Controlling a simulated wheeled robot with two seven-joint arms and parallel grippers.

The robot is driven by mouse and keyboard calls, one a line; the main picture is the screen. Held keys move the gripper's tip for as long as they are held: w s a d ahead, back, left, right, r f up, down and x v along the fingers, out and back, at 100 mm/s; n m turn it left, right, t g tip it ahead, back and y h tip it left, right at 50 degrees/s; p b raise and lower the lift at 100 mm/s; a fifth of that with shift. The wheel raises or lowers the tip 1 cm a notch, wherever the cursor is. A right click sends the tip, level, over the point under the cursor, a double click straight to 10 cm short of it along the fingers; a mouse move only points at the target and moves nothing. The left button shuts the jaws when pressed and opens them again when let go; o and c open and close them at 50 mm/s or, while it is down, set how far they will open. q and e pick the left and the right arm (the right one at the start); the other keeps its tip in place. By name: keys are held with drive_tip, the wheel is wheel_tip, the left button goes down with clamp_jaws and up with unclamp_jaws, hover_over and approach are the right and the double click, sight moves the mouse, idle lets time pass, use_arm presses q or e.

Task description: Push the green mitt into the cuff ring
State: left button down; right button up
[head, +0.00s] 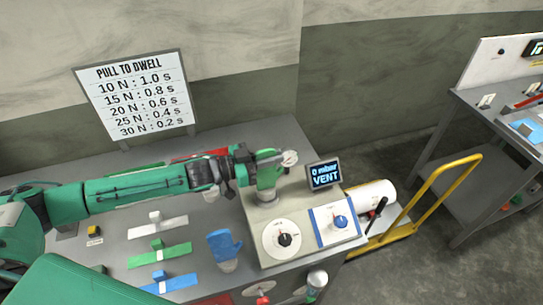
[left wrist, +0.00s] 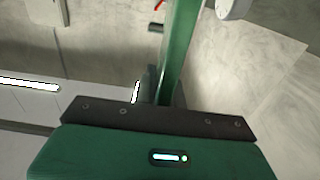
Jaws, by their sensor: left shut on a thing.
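The green mitt (head: 268,177) stands upright at the back left of a beige console box. Its lower end meets the pale metal cuff ring (head: 267,196) on the box's top; I cannot tell how far in it sits. My left gripper (head: 250,166) comes in level from the left and is shut on the mitt; its fingers partly hide the mitt's left side. In the left wrist view, a green upright shape (left wrist: 181,50), probably the mitt, rises beyond the dark bar of the gripper. My right gripper is not in view.
The console box (head: 258,224) carries a round dial (head: 283,240), a blue-framed knob (head: 340,222) and a screen (head: 324,175) reading "0 mbar VENT". A small gauge (head: 290,157) is close right of the mitt.

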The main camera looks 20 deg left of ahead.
use_arm(q)
drive_tip(key=shift+f+b, duration=0.45)
drive_tip(key=shift+f, duration=0.35)
drive_tip(key=c, duration=1.4)
unclamp_jaws()
drive_tip(key=shift+a, duration=0.1)
drive_tip(key=b+v, duration=0.5)
drive_tip(key=v, duration=0.8)
drive_tip(key=shift+s+a, duration=0.25)
